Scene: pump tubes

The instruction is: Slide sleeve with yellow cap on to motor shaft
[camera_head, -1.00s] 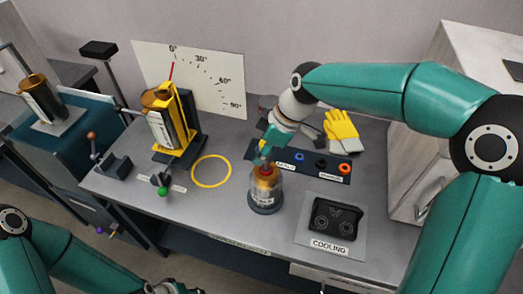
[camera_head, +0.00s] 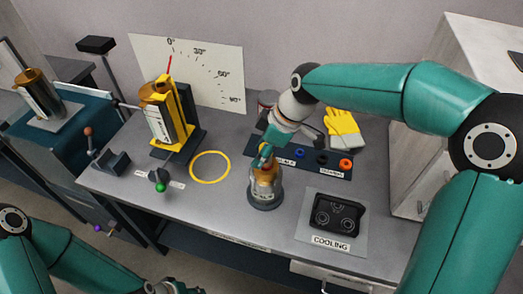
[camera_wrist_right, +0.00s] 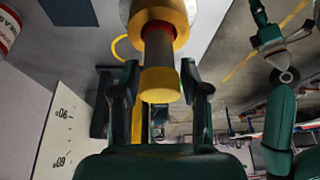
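The sleeve (camera_wrist_right: 160,50) is a dull grey-brown tube with a yellow cap (camera_wrist_right: 160,85) on its near end in the right wrist view. It lines up with the brass top of the motor (camera_wrist_right: 160,14), with a red ring at the joint. The motor (camera_head: 265,200) stands upright on a round dark base on the table. How far the shaft is inside the sleeve is hidden. My left gripper (camera_head: 172,288) shows partly at the bottom edge; its fingers are unclear.
A yellow fixture (camera_head: 178,130) and an angle board (camera_head: 190,75) stand at the back left. A yellow ring (camera_head: 210,167) lies left of the motor. A black COOLING unit (camera_head: 336,214), a dark strip with coloured rings (camera_head: 330,165) and gloves (camera_head: 343,131) are on the right.

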